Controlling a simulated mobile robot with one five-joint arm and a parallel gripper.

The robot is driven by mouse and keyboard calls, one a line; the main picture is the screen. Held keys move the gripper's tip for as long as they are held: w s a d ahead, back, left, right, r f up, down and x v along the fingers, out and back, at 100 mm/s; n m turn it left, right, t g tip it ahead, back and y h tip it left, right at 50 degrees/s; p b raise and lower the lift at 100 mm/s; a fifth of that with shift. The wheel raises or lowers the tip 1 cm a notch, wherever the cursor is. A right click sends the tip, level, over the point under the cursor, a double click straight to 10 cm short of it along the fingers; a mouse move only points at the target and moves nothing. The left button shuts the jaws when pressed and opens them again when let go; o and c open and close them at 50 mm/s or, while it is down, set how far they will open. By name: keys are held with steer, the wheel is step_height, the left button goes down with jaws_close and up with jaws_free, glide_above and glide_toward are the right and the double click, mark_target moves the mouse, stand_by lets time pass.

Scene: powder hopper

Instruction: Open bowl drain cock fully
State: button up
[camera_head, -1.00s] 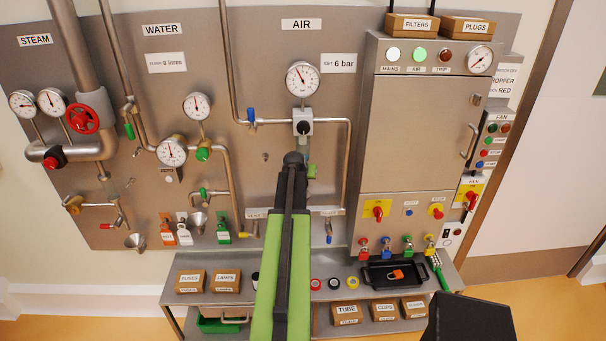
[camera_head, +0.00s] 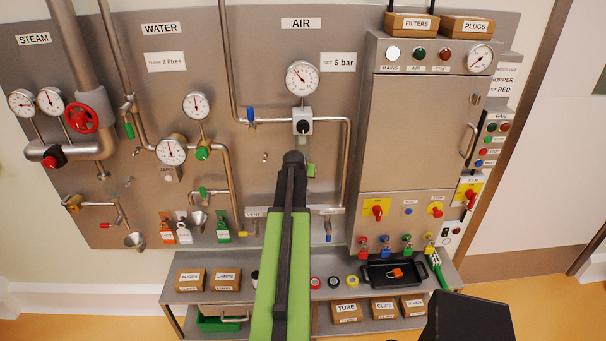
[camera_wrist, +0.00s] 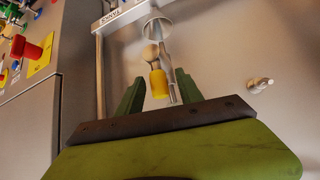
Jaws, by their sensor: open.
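My gripper (camera_wrist: 160,84) is open in the wrist view, with its two green fingers apart. A small yellow handle (camera_wrist: 158,84), likely the drain cock's, shows between the fingertips, with a gap on each side. A thin grey rod hangs close beside it. A round metal fitting (camera_wrist: 157,29) sits beyond the handle. In the head view my arm covers the area under the AIR regulator (camera_head: 303,122), so the handle is hidden there. One green finger (camera_head: 311,170) shows just right of my arm's dark end.
A vertical pipe (camera_wrist: 99,75) and a label plate (camera_wrist: 124,17) lie close to the fingers in the wrist view. A small metal stub (camera_wrist: 260,85) sticks out of the panel. The steel cabinet (camera_head: 415,135) stands to the right in the head view.

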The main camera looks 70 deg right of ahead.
steer(key=p+v, duration=1.1)
steer(key=v, duration=0.6)
steer(key=shift+f, duration=0.1)
